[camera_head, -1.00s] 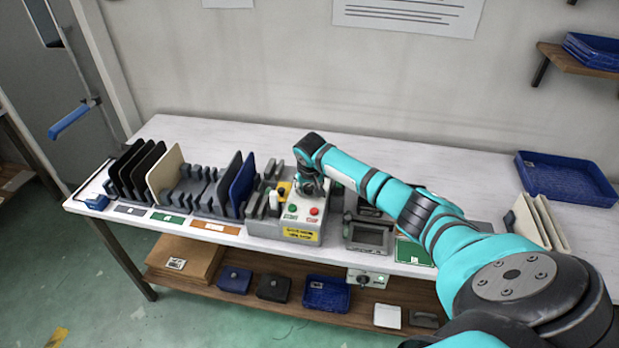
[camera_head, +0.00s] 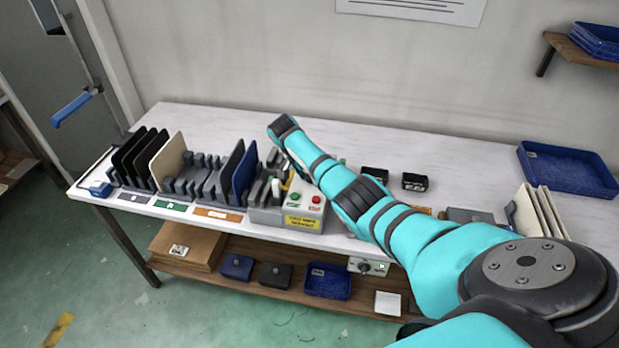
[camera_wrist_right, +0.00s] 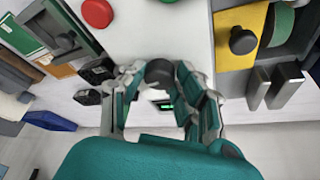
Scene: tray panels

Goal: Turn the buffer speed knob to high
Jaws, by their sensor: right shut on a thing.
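The grey and white buffer machine (camera_head: 262,215) stands at the front of the bench, left of the middle, with a green button (camera_head: 295,198), a red button (camera_head: 316,198) and a yellow label (camera_head: 299,222). In the right wrist view a dark round knob (camera_wrist_right: 159,71) sits on its pale top. My right gripper (camera_wrist_right: 160,84) is shut on this knob, a finger on each side. The knob's pointer and setting marks cannot be made out. In the head view my arm covers the knob and most of the gripper. My left gripper is not in view.
A second black knob (camera_wrist_right: 243,41) sits on a yellow panel nearby. Panels stand in a grey rack (camera_head: 185,187) at left. Two small black boxes (camera_head: 414,182) lie behind my arm. A blue tray (camera_head: 567,170) is at right.

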